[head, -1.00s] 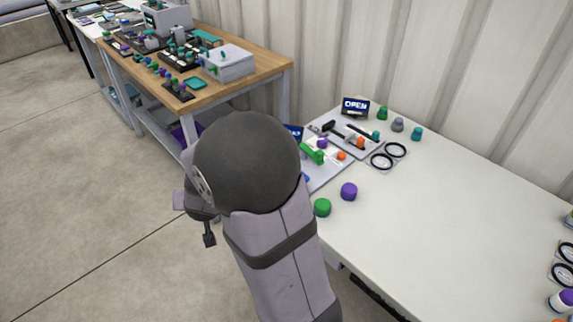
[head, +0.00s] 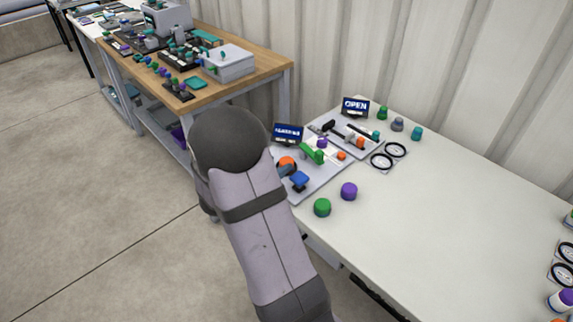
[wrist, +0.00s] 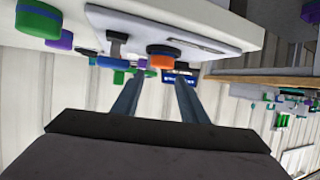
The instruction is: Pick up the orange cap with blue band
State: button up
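An orange round cap or knob (head: 287,161) shows at the near left of the grey panel (head: 322,186), partly hidden by my arm. Smaller orange pieces (head: 360,142) and (head: 341,155) sit farther along the panels. My gripper (wrist: 160,80) is open and empty, its fingers apart and pointing toward the orange piece, with a gap apparent. In the head view my arm hides most of the gripper.
A blue-topped lever (head: 300,180) stands beside the orange piece, with a small display (head: 287,134) behind. A green cap (head: 322,207) and purple cap (head: 348,191) lie on the white table (head: 450,215), which is clear at its middle. A wooden bench (head: 250,85) stands at left.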

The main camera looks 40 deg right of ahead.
aim_at(287, 159)
jog(key=shift+f+x, duration=0.15)
jog(key=shift+x, duration=1.2)
jog(key=shift+f+x, duration=0.15)
jog(key=shift+x, duration=1.25)
jog(key=shift+a, duration=0.15)
jog(key=c, duration=0.8)
jog(key=shift+o, duration=0.2)
jog(key=shift+r, duration=0.15)
notch_tip(287, 159, up, 10)
jog(key=p, duration=0.1)
jog(key=d, duration=0.3)
jog(key=d+m+g+p, duration=0.1)
jog(key=d, duration=0.2)
jog(key=s+d+g+p, duration=0.1)
jog(key=d, duration=0.2)
jog(key=shift+s+d+m, duration=0.1)
jog(key=shift+m, duration=0.2)
jog(key=s+d+f+m+g+p, duration=0.1)
jog(key=s+d+m+g, duration=0.1)
jog(key=s+d, duration=0.6)
jog(key=s+d+f+m+g+p, duration=0.1)
jog(key=s+d, duration=0.7)
jog(key=d, duration=0.8)
jog(key=shift+s+d+f+m+g+p, duration=0.15)
jog(key=shift+s+f+m+g+p, duration=0.15)
jog(key=shift+m+g+p, duration=0.55)
